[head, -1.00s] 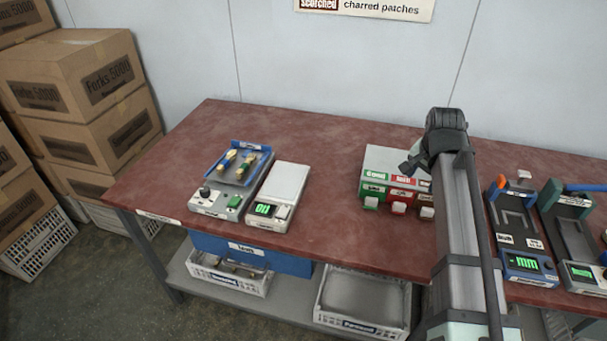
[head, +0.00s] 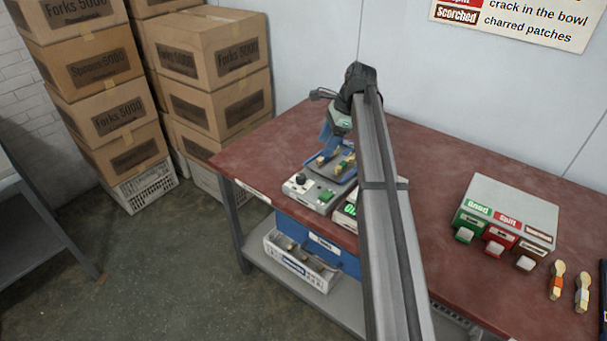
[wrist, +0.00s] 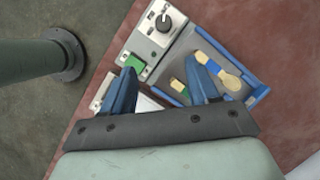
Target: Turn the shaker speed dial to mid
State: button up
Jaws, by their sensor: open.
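The shaker (head: 318,187) stands at the left end of the red table. It has a grey front panel and a blue-rimmed tray (wrist: 262,96) holding several small wooden spoons (wrist: 218,71). Its black speed dial (wrist: 163,22) is on the front panel, near the top of the wrist view; it also shows in the head view (head: 300,179). A green button (wrist: 134,63) sits on the same panel. My gripper (wrist: 164,85) is open, with its two blue fingers apart above the shaker and the dial beyond them. The dial's markings are too small to read.
A scale (head: 345,213) stands right of the shaker, partly hidden by my arm. A sorting box (head: 512,208) with green, red and brown fronts and two spoons (head: 557,281) are farther right. Stacked cartons (head: 205,65) stand behind left. Table between is clear.

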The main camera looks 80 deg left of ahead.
aim_at(301, 175)
jog(key=x, duration=0.5)
jog(key=s+x, duration=0.1)
jog(key=x, duration=0.3)
jog(key=s+a+x, duration=0.1)
jog(key=x, duration=0.4)
jog(key=shift+r, duration=0.1)
jog(key=shift+c, duration=0.4)
jog(key=c, duration=0.9)
jog(key=shift+c, duration=0.2)
jog(key=n+h, duration=0.1)
jog(key=n, duration=0.1)
jog(key=n+h, duration=0.1)
jog(key=n, duration=0.2)
jog(key=shift+a+n, duration=0.25)
jog(key=shift+n, duration=0.05)
jog(key=n+t+h, duration=0.1)
jog(key=n, duration=0.2)
jog(key=n+h, duration=0.1)
jog(key=n, duration=0.1)
jog(key=shift+s+n+t, duration=0.15)
jog(key=shift+n+t, duration=0.25)
